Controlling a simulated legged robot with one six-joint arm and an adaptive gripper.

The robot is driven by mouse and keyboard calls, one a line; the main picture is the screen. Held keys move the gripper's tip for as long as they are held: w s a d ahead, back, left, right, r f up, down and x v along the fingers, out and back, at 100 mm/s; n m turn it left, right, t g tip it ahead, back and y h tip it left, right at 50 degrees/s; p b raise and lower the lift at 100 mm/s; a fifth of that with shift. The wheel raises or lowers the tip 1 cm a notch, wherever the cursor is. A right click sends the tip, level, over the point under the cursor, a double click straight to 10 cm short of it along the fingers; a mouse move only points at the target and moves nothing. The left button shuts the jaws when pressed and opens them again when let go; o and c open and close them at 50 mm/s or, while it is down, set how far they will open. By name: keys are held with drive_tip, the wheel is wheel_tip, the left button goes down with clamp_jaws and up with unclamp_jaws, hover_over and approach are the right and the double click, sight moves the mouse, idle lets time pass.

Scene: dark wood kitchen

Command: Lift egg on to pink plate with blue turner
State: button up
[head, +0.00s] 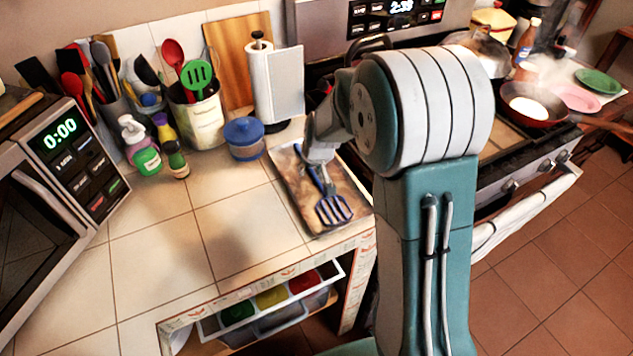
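The blue turner (333,209) lies on a shallow brown tray (295,195) at the counter's right end, its slotted head toward the front edge. My gripper (317,162) points down at the turner's handle, by the tray's far part. My arm and the small size hide whether the fingers are open or closed on the handle. The white egg (528,105) is in a red-brown frying pan (548,122) on the stove at the right.
A green plate (598,80) lies beyond the pink one. A bottle (526,45) stands behind the pan. A blue-lidded jar (244,138), paper towel holder (272,85) and utensil crocks (197,118) stand behind the tray. The tiled counter (240,225) is clear left of it.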

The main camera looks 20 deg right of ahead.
clamp_jaws()
drive_tip(key=shift+d, duration=0.15)
drive_tip(key=shift+r, duration=0.3)
wheel_tip(320, 180, up, 2)
drive_tip(key=shift+r, duration=0.15)
drive_tip(key=s+d+r, duration=0.8)
drive_tip(key=d+r, duration=0.2)
drive_tip(key=d, duration=0.1)
drive_tip(key=shift+s, duration=0.25)
